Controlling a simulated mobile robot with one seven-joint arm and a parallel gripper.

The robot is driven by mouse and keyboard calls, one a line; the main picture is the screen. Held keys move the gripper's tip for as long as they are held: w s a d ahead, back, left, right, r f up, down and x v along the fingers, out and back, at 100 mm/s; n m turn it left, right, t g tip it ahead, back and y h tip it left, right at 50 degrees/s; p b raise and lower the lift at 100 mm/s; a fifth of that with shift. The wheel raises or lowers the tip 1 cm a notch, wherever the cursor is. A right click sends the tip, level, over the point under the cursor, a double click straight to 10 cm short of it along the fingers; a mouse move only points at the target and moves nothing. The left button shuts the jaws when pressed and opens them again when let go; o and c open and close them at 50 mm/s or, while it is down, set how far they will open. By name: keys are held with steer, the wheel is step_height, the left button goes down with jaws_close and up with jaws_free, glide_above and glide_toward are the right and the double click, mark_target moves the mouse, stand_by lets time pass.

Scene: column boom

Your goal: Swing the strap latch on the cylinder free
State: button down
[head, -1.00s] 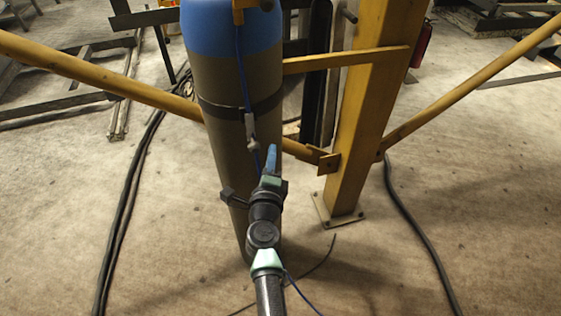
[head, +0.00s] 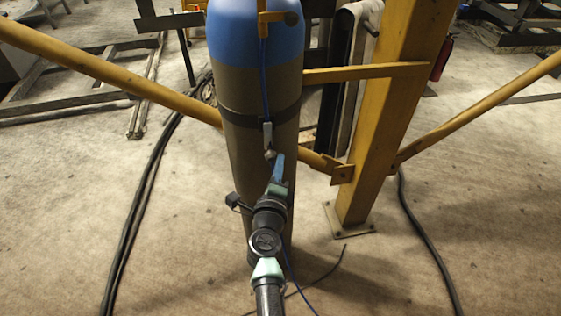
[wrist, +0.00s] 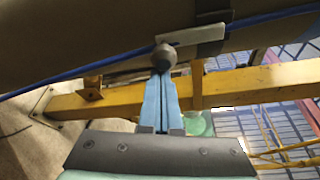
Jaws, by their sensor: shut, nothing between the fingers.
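The cylinder (head: 257,95), blue on top and brown below, stands upright in the middle of the head view. A dark strap (head: 240,117) goes around it. The strap latch (head: 266,133) is a pale lever hanging down from the strap on the near face, with a round knob (head: 269,154) at its lower end. In the wrist view the latch (wrist: 192,36) and its knob (wrist: 163,56) lie just beyond my fingertips. My gripper (head: 279,160) is shut and empty; its blue fingers (wrist: 161,74) are at the knob. I cannot tell whether they touch it.
A blue cord (head: 263,80) runs down the cylinder past the latch. A yellow column (head: 380,120) with slanting braces (head: 120,82) stands behind to the right. Black cables (head: 140,205) lie on the floor.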

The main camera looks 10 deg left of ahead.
steer(key=shift+s+a+m+p, duration=0.1)
steer(key=shift+a+m+p, duration=0.25)
steer(key=shift+p, duration=0.25)
steer(key=s+a+r+m+g+y+p, duration=0.2)
steer(key=a+m+p, duration=0.5)
steer(key=m+p, duration=0.4)
steer(key=shift+s+a+r+g+y+p, duration=0.2)
steer(key=shift+r+g+y+p, duration=0.85)
steer(key=shift+p, duration=1.7)
steer(key=shift+r+t+y, duration=0.15)
steer(key=shift+t+y, duration=0.1)
steer(key=shift+y, duration=0.2)
step_height(320, 180, down, 4)
steer(key=b, duration=0.4)
steer(key=p+v, duration=0.5)
steer(key=v, duration=0.5)
steer(key=shift+a+p, duration=0.15)
steer(key=shift+p, duration=0.15)
